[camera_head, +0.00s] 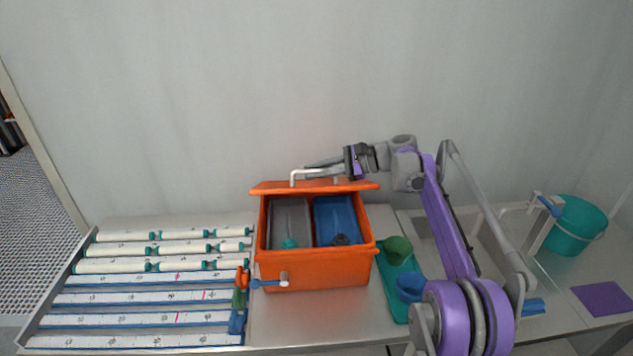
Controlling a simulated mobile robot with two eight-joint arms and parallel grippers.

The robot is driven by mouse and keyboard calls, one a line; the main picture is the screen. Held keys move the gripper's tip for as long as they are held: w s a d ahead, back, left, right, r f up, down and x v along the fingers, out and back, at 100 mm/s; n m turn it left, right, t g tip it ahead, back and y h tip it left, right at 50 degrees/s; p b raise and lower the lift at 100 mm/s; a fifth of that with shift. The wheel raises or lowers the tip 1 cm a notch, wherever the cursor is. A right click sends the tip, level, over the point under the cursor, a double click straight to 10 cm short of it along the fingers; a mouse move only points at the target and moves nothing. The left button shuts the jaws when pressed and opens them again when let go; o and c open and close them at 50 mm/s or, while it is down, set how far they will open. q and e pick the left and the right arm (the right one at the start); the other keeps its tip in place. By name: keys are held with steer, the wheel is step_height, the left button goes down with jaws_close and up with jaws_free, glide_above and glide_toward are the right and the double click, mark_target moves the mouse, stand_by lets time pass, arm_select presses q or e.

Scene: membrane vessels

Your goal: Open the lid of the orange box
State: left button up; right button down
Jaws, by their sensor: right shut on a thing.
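The orange box (318,274) stands on the bench in the middle of the view. Its orange lid (275,187) is raised and tilted up at the back edge, so the inside shows. A white handle (296,173) stands on the lid. My right gripper (322,166) reaches in from the right above the lid and is shut on the handle. Inside the box are a grey compartment (290,215) and a blue compartment (335,215), each with a small item in it. My left gripper is not in view.
A tray with several white tubes (120,267) lies at the left. A green tray (388,290) with a green cup (398,249) and a blue cup (410,287) is right of the box. A teal bucket (578,226) and a purple mat (603,299) are at the far right.

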steer(key=shift+w+r+m+g, duration=0.3)
steer(key=shift+w+r+m, duration=0.1)
steer(key=shift+w+r, duration=0.4)
steer(key=c, duration=1.1)
jaws_free()
steer(key=v, duration=1.1)
steer(key=shift+a, duration=0.1)
